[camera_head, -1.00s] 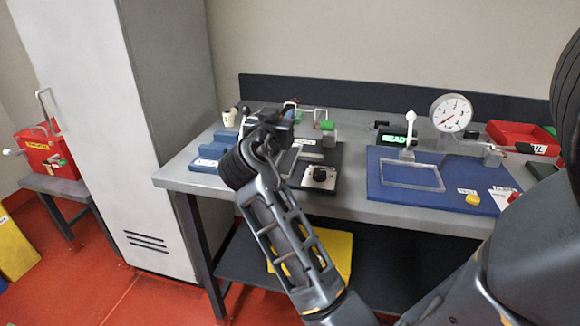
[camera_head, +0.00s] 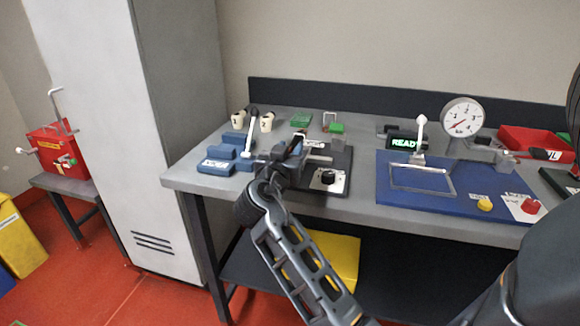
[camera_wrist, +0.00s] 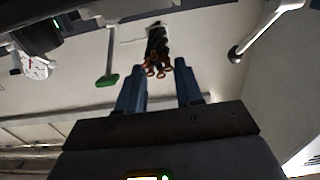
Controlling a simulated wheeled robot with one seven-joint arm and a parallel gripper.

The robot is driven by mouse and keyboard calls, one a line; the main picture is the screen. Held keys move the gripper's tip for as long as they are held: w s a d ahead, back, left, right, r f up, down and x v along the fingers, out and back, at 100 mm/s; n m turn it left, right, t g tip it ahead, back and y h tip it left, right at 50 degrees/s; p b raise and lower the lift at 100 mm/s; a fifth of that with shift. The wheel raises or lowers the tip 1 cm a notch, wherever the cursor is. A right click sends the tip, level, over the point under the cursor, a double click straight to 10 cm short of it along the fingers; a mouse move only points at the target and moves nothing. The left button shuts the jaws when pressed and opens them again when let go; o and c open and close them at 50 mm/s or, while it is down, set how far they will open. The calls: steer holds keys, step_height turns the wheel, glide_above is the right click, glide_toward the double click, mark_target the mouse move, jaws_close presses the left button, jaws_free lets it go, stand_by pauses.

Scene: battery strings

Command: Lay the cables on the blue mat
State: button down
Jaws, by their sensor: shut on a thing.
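The blue mat (camera_head: 400,205) lies on the right part of the bench, with a pale rectangular frame on it. My gripper (camera_head: 293,158) is over the left part of the bench, well left of the mat, and its fingers are small and dark there. In the wrist view my gripper (camera_wrist: 158,68) has two blue fingers on either side of a dark bundle with reddish ring ends, apparently the cables (camera_wrist: 157,45). It is shut on this bundle, though the contact is hard to see. I cannot make out the cables in the head view.
Blue blocks (camera_head: 218,166) and cream cups stand left of my gripper. A dark plate with a black knob (camera_head: 328,177) lies to its right. A READY display (camera_head: 404,142), a dial gauge (camera_head: 462,117) and a white lever (camera_head: 420,135) stand behind the mat. A red tray (camera_head: 530,140) is farther right.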

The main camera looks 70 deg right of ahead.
steer(key=shift+f, duration=2.2)
steer(key=shift+f+b, duration=0.15)
steer(key=shift+b, duration=0.35)
steer(key=c, duration=0.7)
jaws_free()
steer(key=shift+c, duration=0.2)
steer(key=shift+p, duration=0.5)
